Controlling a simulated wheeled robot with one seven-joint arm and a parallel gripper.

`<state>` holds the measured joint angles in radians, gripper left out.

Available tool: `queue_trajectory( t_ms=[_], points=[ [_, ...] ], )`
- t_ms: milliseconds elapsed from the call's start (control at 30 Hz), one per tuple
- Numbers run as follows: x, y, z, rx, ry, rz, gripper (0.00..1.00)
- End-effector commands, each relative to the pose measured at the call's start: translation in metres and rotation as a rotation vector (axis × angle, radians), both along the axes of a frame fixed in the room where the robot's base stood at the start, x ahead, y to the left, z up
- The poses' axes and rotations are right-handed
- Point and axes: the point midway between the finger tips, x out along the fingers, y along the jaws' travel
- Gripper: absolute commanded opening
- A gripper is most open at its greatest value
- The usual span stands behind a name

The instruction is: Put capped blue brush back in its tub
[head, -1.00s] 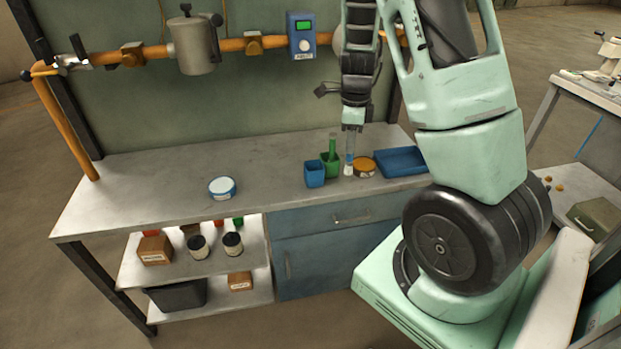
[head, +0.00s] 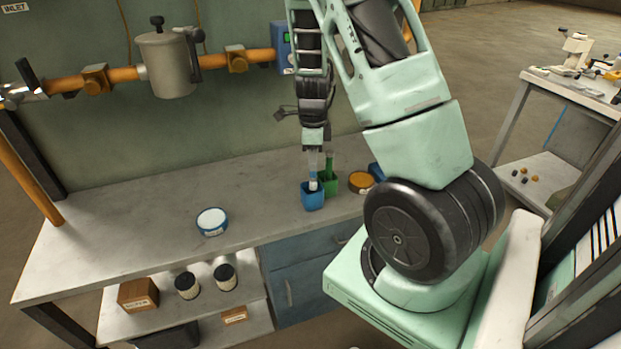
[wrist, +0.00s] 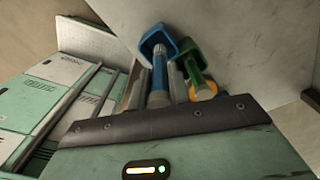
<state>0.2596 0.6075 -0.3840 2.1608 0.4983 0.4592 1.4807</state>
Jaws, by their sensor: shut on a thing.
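My gripper (head: 313,153) points down above the workbench and is shut on the capped blue brush (wrist: 160,72). The brush hangs about upright, with its pale cap (head: 313,185) lowest. The cap overlaps the mouth of the small blue tub (head: 313,201) in the head view; I cannot tell how deep it sits. In the wrist view the brush lines up with the blue tub's opening (wrist: 157,38). A green tub (head: 330,186) stands just right of the blue tub, holding a green brush (head: 329,163).
A round tin with an orange lid (head: 361,182) and a blue tray (head: 376,171) are right of the tubs. A blue tin with a pale lid (head: 211,221) stands left on the workbench (head: 130,228). A pipe with a grey canister (head: 168,65) runs behind. Bench space around the blue tin is clear.

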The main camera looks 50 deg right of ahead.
Motion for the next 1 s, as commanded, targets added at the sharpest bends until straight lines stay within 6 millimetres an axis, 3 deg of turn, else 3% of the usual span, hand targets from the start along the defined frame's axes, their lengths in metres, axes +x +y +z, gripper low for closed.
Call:
queue_trajectory(
  t_ms=[433,833,867,900,1000],
  points=[
    [0.0,0.0,-0.048,0.002,0.001,0.0,0.0],
    [0.0,0.0,-0.054,0.0,-0.001,0.0,0.0],
    [0.0,0.0,-0.052,0.0,-0.001,0.0,0.27],
    [0.0,0.0,-0.052,0.0,-0.001,0.001,0.38],
    [0.0,0.0,-0.052,0.0,-0.001,0.001,0.41]
  ],
)
